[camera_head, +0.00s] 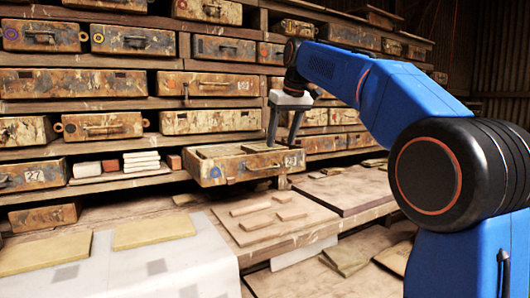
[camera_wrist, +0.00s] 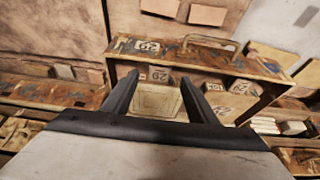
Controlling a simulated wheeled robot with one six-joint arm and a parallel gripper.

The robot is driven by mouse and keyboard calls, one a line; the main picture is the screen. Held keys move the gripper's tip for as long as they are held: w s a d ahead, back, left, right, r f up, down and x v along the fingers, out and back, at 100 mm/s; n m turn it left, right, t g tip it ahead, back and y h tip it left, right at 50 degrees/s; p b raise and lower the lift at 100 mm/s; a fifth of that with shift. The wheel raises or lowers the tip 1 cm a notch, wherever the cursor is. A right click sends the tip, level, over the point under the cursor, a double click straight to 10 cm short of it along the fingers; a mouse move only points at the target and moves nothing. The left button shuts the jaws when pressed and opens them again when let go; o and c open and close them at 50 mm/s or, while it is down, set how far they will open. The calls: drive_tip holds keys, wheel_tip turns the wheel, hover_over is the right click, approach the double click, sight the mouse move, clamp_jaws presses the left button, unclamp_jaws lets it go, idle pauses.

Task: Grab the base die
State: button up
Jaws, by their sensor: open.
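An open drawer (camera_head: 238,173) with a worn, paint-stained front, a handle and a number label sticks out of the shelf in the head view. It also shows in the wrist view (camera_wrist: 195,60), with several numbered blocks inside. A pale square block (camera_wrist: 157,101) with a framed face, likely the base die, lies in the drawer between my fingers in the picture. My gripper (camera_head: 282,143) is open and points down over the drawer. In the wrist view my gripper (camera_wrist: 160,77) has its fingers spread, with nothing held. The palm hides the block's near part.
Drawers (camera_head: 75,83) fill the shelf around the open one. Stacked white tiles (camera_head: 141,162) sit to its left. A wooden board (camera_head: 310,224) with several thin strips lies in front. The drawer walls and numbered blocks (camera_wrist: 231,98) crowd close to my fingers.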

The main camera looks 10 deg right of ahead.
sight(279, 148)
drive_tip(key=shift+x, duration=2.2)
drive_tip(key=shift+w+r, duration=0.1)
drive_tip(key=shift+w, duration=0.05)
drive_tip(key=c, duration=1.3)
clamp_jaws()
drive_tip(key=shift+r, duration=0.1)
